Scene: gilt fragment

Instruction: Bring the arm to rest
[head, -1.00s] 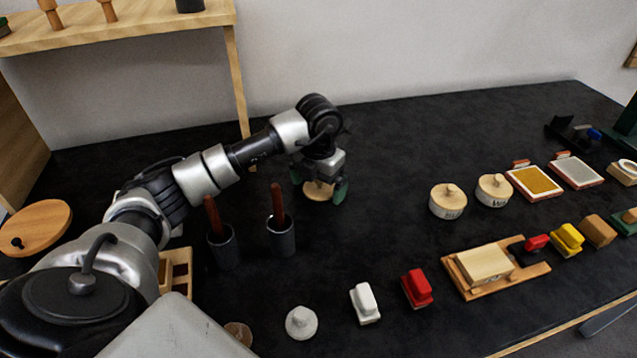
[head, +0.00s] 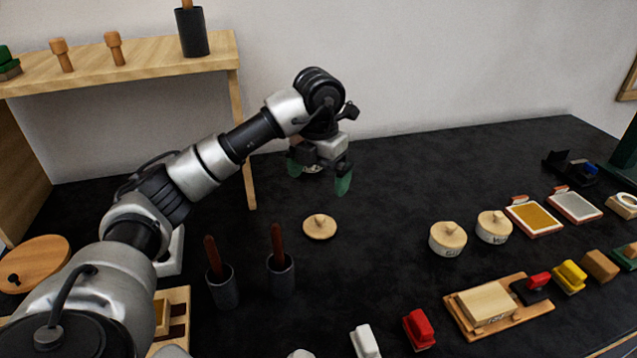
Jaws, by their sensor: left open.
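My left arm (head: 205,165) comes in from the left and reaches over the back of the black table. Its gripper (head: 318,178) has green fingertips, spread apart, with no object seen between them. It hangs above the table, clear of the round wooden lid with a knob (head: 320,228), which lies on the table below it. My right gripper is not in view.
Two dark cups with brown handles (head: 222,287) (head: 281,274) stand near the arm. A wooden shelf (head: 150,62) rises at the back left. Two lidded round pots (head: 447,239) (head: 493,227), a wooden tray (head: 460,315) and several coloured blocks stand to the right. The back middle is clear.

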